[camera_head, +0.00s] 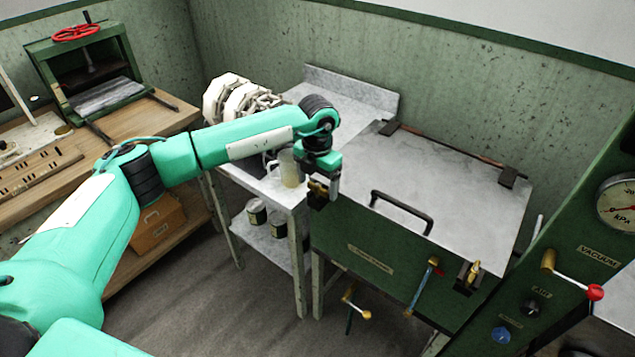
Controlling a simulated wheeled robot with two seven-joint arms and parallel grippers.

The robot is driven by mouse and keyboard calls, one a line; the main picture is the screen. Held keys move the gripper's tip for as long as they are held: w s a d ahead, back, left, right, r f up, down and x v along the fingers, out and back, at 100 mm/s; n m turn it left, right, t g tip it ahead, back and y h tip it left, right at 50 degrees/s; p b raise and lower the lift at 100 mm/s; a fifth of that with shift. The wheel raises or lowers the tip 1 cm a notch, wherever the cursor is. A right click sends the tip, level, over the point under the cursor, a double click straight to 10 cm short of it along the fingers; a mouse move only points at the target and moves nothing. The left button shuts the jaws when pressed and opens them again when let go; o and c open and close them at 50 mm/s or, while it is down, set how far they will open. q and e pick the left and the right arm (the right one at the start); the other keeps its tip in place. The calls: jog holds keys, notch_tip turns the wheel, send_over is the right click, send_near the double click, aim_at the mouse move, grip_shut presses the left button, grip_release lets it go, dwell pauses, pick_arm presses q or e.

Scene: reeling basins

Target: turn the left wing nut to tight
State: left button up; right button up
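A green chest with a pale metal lid (440,190) stands in the middle, its lid down. The left wing nut (317,187), brass-coloured, is at the chest's front left corner, partly hidden by my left gripper (326,192). My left gripper points down right at this wing nut, with its fingers at or beside it. I cannot tell whether the fingers are closed on it. A second brass wing nut (473,272) stands upright at the front right corner in a dark bracket. My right gripper is not in view.
A black lid handle (401,208) rises from the lid. A blue-handled valve (424,280) and a brass valve (355,302) are on or below the front. A gauge panel with a red-knobbed lever (580,284) stands right. A pitcher (290,168) sits on the metal table close behind my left wrist.

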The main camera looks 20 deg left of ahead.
aim_at(318, 185)
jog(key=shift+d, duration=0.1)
pick_arm(q)
jog(key=shift+r, duration=0.25)
notch_tip(318, 185, up, 13)
jog(key=b, duration=0.3)
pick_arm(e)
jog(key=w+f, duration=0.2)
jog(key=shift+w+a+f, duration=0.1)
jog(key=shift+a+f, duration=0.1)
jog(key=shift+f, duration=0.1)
pick_arm(q)
jog(key=shift+r, duration=0.1)
